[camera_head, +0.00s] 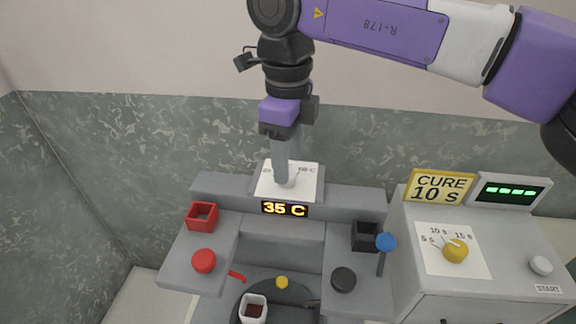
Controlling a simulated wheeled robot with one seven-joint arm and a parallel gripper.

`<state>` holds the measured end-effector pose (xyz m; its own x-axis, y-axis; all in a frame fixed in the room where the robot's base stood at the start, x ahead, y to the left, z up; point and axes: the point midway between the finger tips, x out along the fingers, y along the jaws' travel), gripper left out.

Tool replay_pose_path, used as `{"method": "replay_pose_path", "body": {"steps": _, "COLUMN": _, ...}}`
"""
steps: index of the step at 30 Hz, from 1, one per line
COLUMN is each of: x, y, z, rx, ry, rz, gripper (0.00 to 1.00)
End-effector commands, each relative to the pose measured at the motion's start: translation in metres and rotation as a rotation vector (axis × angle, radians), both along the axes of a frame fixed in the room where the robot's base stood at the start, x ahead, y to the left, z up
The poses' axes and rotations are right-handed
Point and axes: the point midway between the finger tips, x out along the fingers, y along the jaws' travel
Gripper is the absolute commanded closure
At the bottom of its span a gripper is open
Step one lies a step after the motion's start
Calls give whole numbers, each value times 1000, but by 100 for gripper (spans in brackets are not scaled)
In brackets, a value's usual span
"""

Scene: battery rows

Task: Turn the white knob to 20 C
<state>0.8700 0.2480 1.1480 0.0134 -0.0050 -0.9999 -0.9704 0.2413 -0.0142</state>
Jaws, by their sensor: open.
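The white knob (290,183) sits on a white dial card (308,183) on top of the grey machine's back ledge. The card has printed temperature marks, only partly readable behind the finger. The orange display (284,209) just below reads 35 C. My gripper (283,179) points down over the card, with its fingertips at the knob and hiding part of it. It is open; the fingers overlap in this view. Whether they touch the knob cannot be told.
A red square holder (202,216) and red button (203,261) are at left. A black holder (366,236), blue-topped stick (386,242) and black button (343,279) are at right. A white cup (253,308) stands in front. A grey cabinet with a yellow knob (456,251) is far right.

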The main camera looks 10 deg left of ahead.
Motion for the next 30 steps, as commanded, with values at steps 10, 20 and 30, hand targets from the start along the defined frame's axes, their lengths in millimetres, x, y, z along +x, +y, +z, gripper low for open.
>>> {"method": "replay_pose_path", "body": {"steps": 10, "x": 0, "y": 0, "z": -28, "rx": 1, "ry": 1, "rz": 0, "gripper": 48}}
{"method": "replay_pose_path", "body": {"steps": 20, "x": 0, "y": 0, "z": -28, "rx": 2, "ry": 0, "rz": 0, "gripper": 69}}
{"method": "replay_pose_path", "body": {"steps": 30, "x": 0, "y": 0, "z": -28, "rx": 2, "ry": 1, "rz": 5, "gripper": 100}}
